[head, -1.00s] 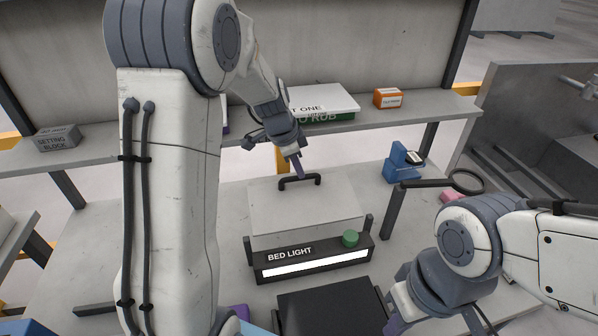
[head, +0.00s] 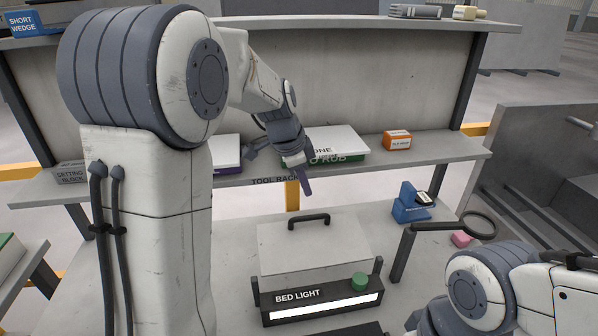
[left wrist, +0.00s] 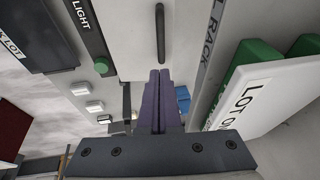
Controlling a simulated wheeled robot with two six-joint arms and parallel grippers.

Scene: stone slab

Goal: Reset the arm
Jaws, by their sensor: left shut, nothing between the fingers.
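My left gripper (head: 303,183) is shut and empty. Its purple fingers are pressed together, and they also show in the left wrist view (left wrist: 160,100). It hangs in the air just in front of the tool rack shelf (head: 450,150), above the black handle (head: 309,221) of a light grey slab panel (head: 285,245). It appears clear of the handle. My right arm (head: 480,295) is at the lower right, and its gripper is out of the frame.
A black bed light box (head: 325,290) with a green button (head: 359,282) stands before the panel. A magnifier (head: 475,226), a blue holder (head: 405,207) and a pink block (head: 461,239) lie right. The shelf carries a white-topped green box (head: 345,140) and an orange box (head: 397,140).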

